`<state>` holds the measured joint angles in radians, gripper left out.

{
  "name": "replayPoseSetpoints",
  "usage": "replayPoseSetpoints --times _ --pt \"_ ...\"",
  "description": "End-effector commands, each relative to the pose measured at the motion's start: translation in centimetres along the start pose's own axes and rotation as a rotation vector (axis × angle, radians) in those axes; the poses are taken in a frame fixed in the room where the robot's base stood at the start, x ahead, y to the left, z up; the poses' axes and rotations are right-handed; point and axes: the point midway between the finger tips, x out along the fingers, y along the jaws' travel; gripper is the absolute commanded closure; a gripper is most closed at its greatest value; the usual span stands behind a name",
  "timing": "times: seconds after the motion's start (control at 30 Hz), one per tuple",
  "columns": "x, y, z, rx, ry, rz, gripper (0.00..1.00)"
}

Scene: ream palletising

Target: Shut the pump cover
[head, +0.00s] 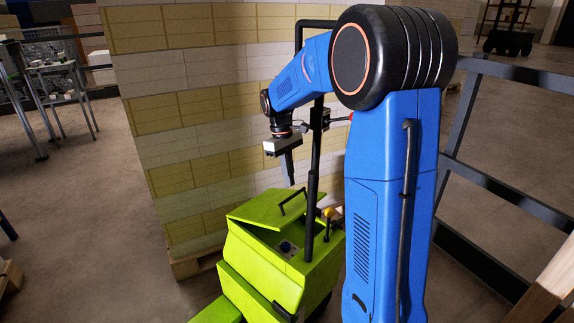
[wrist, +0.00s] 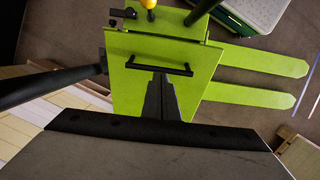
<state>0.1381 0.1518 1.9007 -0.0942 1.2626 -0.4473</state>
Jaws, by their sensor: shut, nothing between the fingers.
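The pump cover (head: 262,213) is a lime-green lid with a black bar handle (head: 293,200), on top of the green pallet truck body (head: 262,262). It stands tilted and part open; a dark gap shows under it, with a round bluish part (head: 287,247) inside. In the wrist view the cover (wrist: 125,88) lies below me, its handle (wrist: 160,66) running across the picture. My gripper (wrist: 163,76) is shut and empty, its dark fingers pointing toward the handle and overlapping the cover in view. In the head view it hangs above the cover; contact cannot be told.
A black upright post (head: 312,190) rises close to the cover's right side, with a yellow knob (head: 328,212) nearby. A tall stack of cream and yellow reams (head: 180,100) stands behind. A dark rail (head: 500,190) is at right. Open floor (head: 70,200) lies left.

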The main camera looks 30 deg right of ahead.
Motion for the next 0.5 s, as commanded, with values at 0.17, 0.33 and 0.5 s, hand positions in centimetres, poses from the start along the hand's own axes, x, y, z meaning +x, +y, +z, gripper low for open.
replayPoseSetpoints --times 0.17,0.33,0.5 --pt "2.2 0.0 0.0 0.000 -0.001 -0.001 1.00" --pt "3.2 0.0 0.0 0.000 0.001 0.000 1.00" --pt "3.4 0.0 0.0 0.000 0.002 0.000 1.00"
